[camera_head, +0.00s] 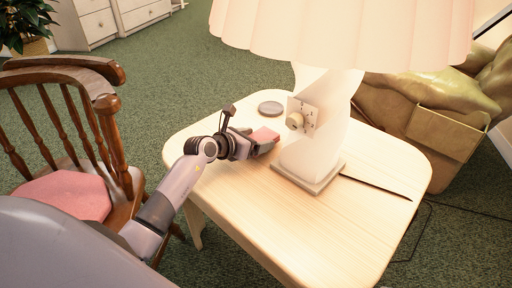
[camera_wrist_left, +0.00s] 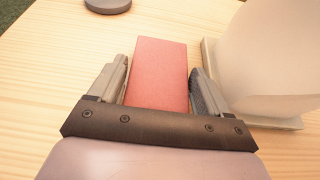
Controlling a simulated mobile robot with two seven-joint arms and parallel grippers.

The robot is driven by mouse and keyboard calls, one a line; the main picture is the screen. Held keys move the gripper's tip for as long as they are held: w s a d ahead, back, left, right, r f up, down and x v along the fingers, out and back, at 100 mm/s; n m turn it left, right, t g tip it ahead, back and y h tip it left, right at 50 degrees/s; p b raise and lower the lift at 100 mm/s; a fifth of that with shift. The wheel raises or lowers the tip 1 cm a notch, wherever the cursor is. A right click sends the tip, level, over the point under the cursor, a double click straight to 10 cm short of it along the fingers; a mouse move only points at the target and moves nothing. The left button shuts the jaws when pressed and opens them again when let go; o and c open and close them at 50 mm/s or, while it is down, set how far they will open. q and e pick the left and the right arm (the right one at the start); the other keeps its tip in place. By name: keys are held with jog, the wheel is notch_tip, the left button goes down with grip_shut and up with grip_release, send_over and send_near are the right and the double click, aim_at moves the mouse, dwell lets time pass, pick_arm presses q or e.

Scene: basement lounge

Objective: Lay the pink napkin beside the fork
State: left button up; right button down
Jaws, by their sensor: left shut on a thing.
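The pink napkin (camera_head: 266,134) is a folded flat rectangle at the left of the lamp base, over the wooden table. It fills the space between the fingers in the left wrist view (camera_wrist_left: 160,90). My left gripper (camera_head: 260,142) is shut on the napkin, with one finger at each long side; it also shows in the left wrist view (camera_wrist_left: 159,66). Whether the napkin touches the table is hard to tell. I cannot make out a fork in either view. My right gripper is not in view.
A white lamp (camera_head: 314,145) with a wide shade stands close right of the napkin. A grey round disc (camera_head: 270,109) lies behind it. A thin dark strip (camera_head: 375,187) crosses the table right of the lamp. The front tabletop (camera_head: 290,235) is clear. A wooden chair (camera_head: 115,140) stands left.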

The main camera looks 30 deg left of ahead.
pick_arm(q)
jog(key=shift+f, duration=0.6)
jog(key=shift+f, duration=0.15)
jog(key=o, duration=1.1)
jog(key=shift+c, duration=0.2)
